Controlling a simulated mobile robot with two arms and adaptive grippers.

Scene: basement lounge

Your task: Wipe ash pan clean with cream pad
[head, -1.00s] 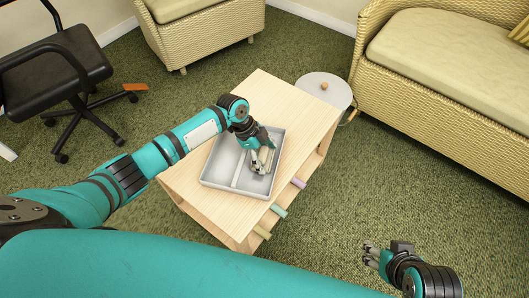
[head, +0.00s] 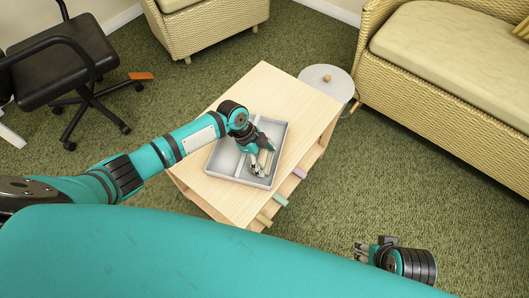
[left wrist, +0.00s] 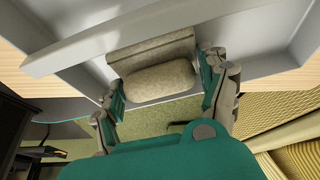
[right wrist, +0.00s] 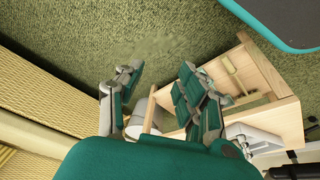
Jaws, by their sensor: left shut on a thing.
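The ash pan (head: 224,160) is a shallow pale grey tray with a dividing wall, lying on a light wooden table (head: 275,88). My left gripper (head: 261,169) reaches down into its right-hand compartment, near the front wall. In the left wrist view the cream pad (left wrist: 158,82) is a rounded, speckled block between the fingers of this gripper (left wrist: 163,92), which is shut on it. The pan's divider (left wrist: 110,38) crosses above it there. Whether the pad touches the pan floor is unclear. My right gripper (head: 363,252) is open and empty, away from the table; its spread fingers show in the right wrist view (right wrist: 160,78).
A round white side table (head: 322,76) stands behind the wooden table. Wicker sofas are at the right (head: 450,60) and back (head: 205,25). A black office chair (head: 60,65) is at the left. Small coloured tabs (head: 281,199) stick out along the table's side.

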